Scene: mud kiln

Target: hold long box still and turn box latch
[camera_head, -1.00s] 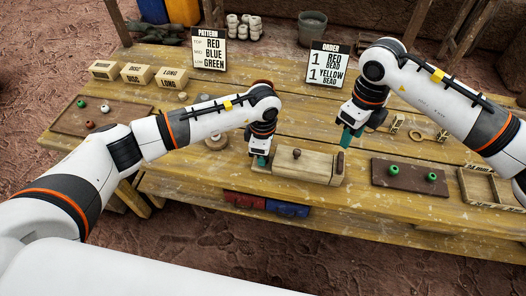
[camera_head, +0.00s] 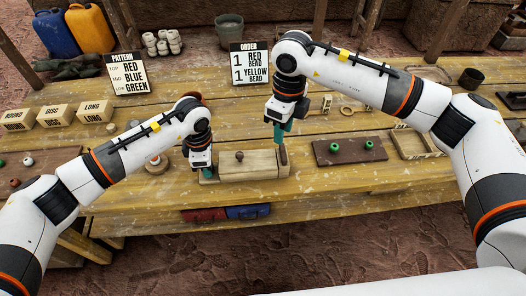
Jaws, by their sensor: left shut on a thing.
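The long box (camera_head: 258,165) is pale wood with a small round knob (camera_head: 239,156) on top. It lies near the table's front edge. A dark brown upright latch (camera_head: 283,153) sits at its right end. My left gripper (camera_head: 208,172), with teal fingertips, is shut on the box's left end. My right gripper (camera_head: 279,134) points down just above the latch, apparently not touching it. Its teal fingers look close together from here, and the gap between them cannot be made out.
A brown board (camera_head: 340,152) with two green beads lies right of the box, beside a wooden tray (camera_head: 412,143). The order sign (camera_head: 250,64) and pattern sign (camera_head: 127,74) stand behind. Labelled wooden blocks (camera_head: 55,115) stand at the left.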

